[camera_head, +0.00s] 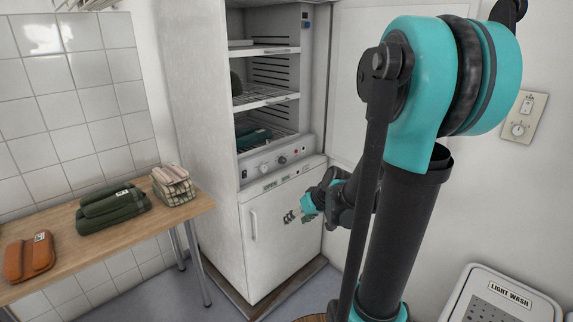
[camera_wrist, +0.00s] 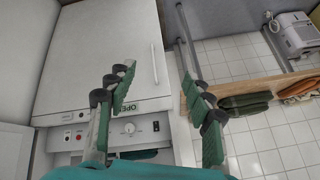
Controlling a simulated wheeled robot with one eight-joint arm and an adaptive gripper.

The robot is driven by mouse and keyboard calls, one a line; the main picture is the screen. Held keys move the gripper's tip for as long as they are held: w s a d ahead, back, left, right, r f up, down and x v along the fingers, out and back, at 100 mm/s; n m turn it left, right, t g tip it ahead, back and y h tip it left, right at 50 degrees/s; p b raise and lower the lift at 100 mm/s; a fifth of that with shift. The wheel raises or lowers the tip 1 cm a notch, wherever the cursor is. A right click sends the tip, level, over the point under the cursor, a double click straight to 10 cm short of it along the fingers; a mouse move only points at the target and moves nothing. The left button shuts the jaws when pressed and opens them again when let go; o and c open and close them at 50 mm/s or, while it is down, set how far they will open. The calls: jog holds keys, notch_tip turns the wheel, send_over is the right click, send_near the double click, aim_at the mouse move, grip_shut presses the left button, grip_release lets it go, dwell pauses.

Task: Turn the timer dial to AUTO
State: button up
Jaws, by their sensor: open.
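A white cabinet (camera_head: 277,225) has a control panel (camera_head: 256,173) between its open shelves and its lower door. Two round dials are on the panel, a left dial (camera_head: 264,168) and a dark right dial (camera_head: 283,159). In the wrist view the panel appears upside down, with a light dial (camera_wrist: 129,128) and a black dial (camera_wrist: 156,126). A wall plate (camera_head: 524,117) at right also carries a round dial (camera_head: 517,129). No AUTO marking is readable, so I cannot tell which is the timer. My gripper (camera_head: 308,204) is open and empty near the lower door (camera_wrist: 158,80), apart from the dials.
A wooden table (camera_head: 160,218) at left holds an orange bundle (camera_head: 28,257), a green bundle (camera_head: 112,208) and a checked bundle (camera_head: 173,184). The tiled floor beside the cabinet is partly free.

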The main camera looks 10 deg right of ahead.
jog(key=w+r+n+t+y, duration=0.1)
jog(key=w+n+t+y, duration=0.1)
jog(key=w, duration=0.8)
jog(key=n+t+y, duration=0.2)
jog(key=t+y, duration=0.2)
jog(key=t, duration=0.3)
send_near(284, 162)
jog(key=x, duration=0.8)
jog(key=shift+w, duration=0.35)
jog(key=c, duration=1.2)
